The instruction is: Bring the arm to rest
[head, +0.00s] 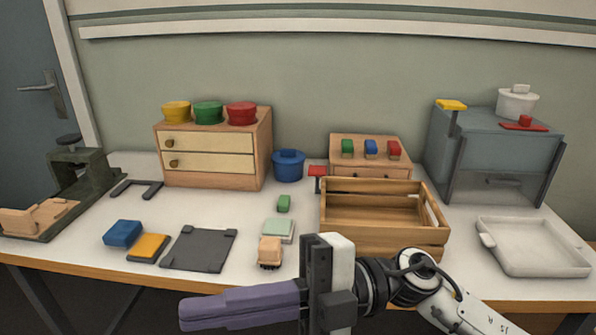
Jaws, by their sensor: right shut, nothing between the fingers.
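My right arm (405,278) comes in from the lower right, in front of the table's front edge. My right gripper (190,313) points left with its purple fingers together and nothing between them. It is apart from the objects on the table. A peach brush-like block (270,252) stands on the white table near the front, just above the gripper's body in the picture. My left gripper is not in view.
A wooden crate (385,242) stands behind my right arm, with a white tray (535,262) to its right. A dark grey mat (199,249), a blue block (123,233) and a yellow block (148,247) lie at left. A drawer cabinet (210,162) stands behind.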

